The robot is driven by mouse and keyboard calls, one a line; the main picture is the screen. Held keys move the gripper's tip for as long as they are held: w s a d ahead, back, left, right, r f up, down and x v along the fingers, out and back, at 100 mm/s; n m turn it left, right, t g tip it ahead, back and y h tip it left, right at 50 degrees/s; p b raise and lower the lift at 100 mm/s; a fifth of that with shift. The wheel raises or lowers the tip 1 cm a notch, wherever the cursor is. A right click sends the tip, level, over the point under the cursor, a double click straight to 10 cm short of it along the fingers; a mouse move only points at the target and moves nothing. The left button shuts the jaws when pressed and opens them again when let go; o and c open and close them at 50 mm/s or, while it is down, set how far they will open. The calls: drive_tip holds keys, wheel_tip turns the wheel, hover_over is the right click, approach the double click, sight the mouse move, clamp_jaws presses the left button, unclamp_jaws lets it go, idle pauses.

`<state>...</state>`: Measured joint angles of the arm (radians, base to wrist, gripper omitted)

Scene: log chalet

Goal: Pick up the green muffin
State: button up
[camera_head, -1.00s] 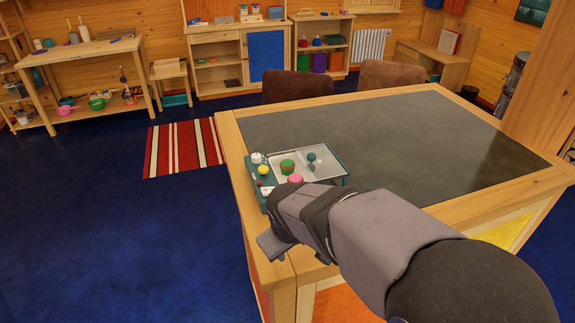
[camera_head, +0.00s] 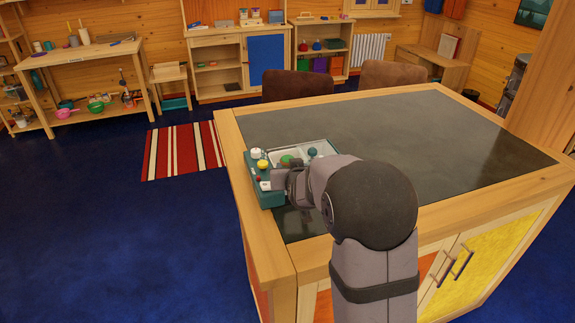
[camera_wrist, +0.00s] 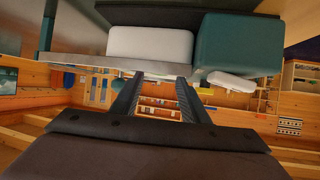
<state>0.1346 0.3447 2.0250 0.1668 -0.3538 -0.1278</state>
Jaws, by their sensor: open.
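The green muffin (camera_head: 287,160) sits in the teal-edged tray (camera_head: 265,197) at the left end of the table, its lower part hidden by my arm. My gripper (camera_head: 281,178) is at the tray's near side, just in front of the muffin. In the wrist view my gripper (camera_wrist: 158,95) shows two dark fingers spread apart with nothing between them. Teal and white parts fill the top of that view, and I cannot clearly make out the muffin there.
A yellow round item (camera_head: 262,164), a white item (camera_head: 256,153) and a dark teal item (camera_head: 312,152) are in the tray around the muffin. The dark table top (camera_head: 420,125) to the right is clear. Two brown chairs (camera_head: 297,83) stand behind the table.

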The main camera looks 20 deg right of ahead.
drive_tip(key=shift+p+x, duration=0.45)
drive_tip(key=shift+x, duration=0.55)
drive_tip(key=shift+p+x, duration=1)
drive_tip(key=shift+p, duration=0.05)
drive_tip(key=shift+w+d+f+p, duration=0.2)
drive_tip(key=shift+w+f+p, duration=0.1)
drive_tip(key=shift+w+f, duration=0.3)
drive_tip(key=shift+w+d+f+p, duration=0.15)
drive_tip(key=shift+w+f+p, duration=0.1)
drive_tip(key=shift+w+f, duration=0.4)
drive_tip(key=shift+a+r, duration=0.15)
drive_tip(key=shift+r, duration=0.05)
drive_tip(key=shift+r, duration=0.15)
drive_tip(key=c, duration=0.9)
